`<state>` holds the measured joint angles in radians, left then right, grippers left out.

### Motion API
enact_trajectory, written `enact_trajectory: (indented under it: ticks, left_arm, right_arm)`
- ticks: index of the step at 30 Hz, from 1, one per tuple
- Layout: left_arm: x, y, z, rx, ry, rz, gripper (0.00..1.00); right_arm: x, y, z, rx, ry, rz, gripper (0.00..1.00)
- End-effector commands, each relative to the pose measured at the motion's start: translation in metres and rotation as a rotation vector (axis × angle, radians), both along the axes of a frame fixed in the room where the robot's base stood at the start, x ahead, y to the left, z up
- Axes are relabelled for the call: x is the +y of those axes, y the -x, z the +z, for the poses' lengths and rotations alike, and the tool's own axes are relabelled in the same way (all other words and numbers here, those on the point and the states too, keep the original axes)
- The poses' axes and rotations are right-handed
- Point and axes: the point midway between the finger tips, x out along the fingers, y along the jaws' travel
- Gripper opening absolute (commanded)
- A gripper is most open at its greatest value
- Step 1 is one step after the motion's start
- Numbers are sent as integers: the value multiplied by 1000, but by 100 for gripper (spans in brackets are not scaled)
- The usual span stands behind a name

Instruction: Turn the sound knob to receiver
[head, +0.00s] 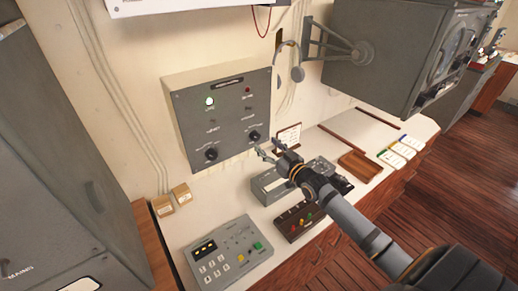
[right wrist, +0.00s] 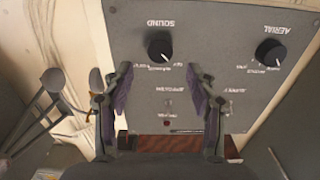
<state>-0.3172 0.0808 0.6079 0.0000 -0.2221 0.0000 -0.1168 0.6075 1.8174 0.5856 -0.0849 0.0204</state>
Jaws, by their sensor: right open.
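The grey wall panel (head: 190,105) carries two black knobs low on its front. The sound knob (head: 254,136) is the right one; in the right wrist view, where the panel appears upside down, the sound knob (right wrist: 159,45) sits under the word SOUND. Its white pointer mark is toward the lower right of that picture; the small position labels are too blurred to read surely. My right gripper (head: 264,151) is open and empty, just in front of and below the sound knob; in the right wrist view its fingers (right wrist: 160,75) are spread apart, short of the knob. My left gripper is not in view.
The aerial knob (head: 211,154) is beside the sound knob. Below, the counter holds a keypad console (head: 228,254), a dark lever box (head: 297,221) and a grey device (head: 270,187).

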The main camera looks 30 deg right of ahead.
Motion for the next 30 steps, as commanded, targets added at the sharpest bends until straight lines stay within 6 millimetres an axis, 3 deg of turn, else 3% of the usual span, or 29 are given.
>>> enact_trajectory:
  ticks: [1, 3, 8, 20, 30]
  left_arm:
    - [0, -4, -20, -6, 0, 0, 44]
    - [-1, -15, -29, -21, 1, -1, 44]
    - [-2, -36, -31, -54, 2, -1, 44]
    - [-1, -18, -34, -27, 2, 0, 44]
    - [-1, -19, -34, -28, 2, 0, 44]
  right_arm:
    - [1, -10, -8, -6, -3, -1, 58]
    - [3, -23, -7, -6, -4, -3, 58]
    - [6, -45, -1, -2, -2, -2, 58]
    - [8, -54, 0, 1, 1, 1, 56]
    - [8, -54, 0, 1, 1, 0, 10]
